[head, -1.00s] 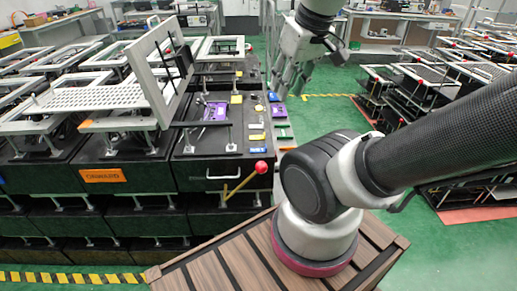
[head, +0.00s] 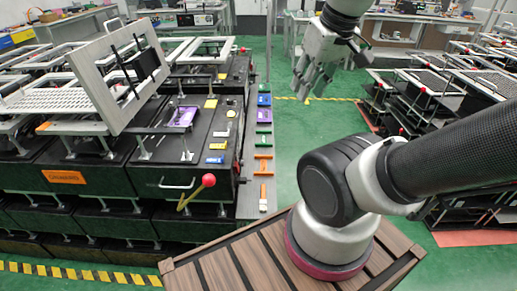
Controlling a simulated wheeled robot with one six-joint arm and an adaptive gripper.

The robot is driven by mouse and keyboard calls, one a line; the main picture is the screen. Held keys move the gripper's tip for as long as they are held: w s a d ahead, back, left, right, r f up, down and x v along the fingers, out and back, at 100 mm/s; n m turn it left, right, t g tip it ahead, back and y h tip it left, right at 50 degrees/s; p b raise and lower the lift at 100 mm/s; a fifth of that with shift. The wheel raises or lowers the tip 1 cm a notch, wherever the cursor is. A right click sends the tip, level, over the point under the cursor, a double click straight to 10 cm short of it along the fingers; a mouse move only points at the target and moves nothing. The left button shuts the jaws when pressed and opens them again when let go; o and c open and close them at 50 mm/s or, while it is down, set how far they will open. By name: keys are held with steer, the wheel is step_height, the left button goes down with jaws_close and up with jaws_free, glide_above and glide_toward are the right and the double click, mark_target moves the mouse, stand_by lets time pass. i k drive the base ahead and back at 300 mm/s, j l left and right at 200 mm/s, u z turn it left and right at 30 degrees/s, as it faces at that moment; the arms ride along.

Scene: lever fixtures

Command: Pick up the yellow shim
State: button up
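Two small yellow pieces lie on the black top of the near fixture: a flat yellow strip (head: 217,146) near its right edge and a squarer yellow piece (head: 211,103) farther back. I cannot tell for sure which is the shim. My gripper (head: 312,92) hangs fingers down, to the right of the fixture and well apart from both pieces. Its fingers look spread, with nothing seen between them.
A blue piece (head: 214,159) and a purple part (head: 181,117) share the fixture top. A red-knobbed lever (head: 208,180) stands at its front. A grey ledge (head: 254,190) with several coloured pieces runs along its right side. Green floor (head: 285,145) is open beyond.

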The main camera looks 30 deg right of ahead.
mark_target(212, 146)
steer(key=k+l, duration=0.1)
steer(key=l, duration=0.4)
steer(key=l+u, duration=0.15)
steer(key=l, duration=0.25)
steer(key=k+l+u, duration=0.2)
steer(key=l, duration=0.2)
steer(key=l+u, duration=0.15)
steer(key=l, duration=0.3)
steer(key=k+l+u, duration=0.15)
steer(key=l, duration=0.2)
steer(key=k+l+u, duration=0.2)
steer(key=l, duration=0.2)
steer(key=k+l+u, duration=0.15)
steer(key=l, duration=0.2)
steer(key=i+j, duration=0.2)
steer(key=i, duration=0.2)
steer(key=i+j, duration=0.25)
steer(key=i, duration=0.15)
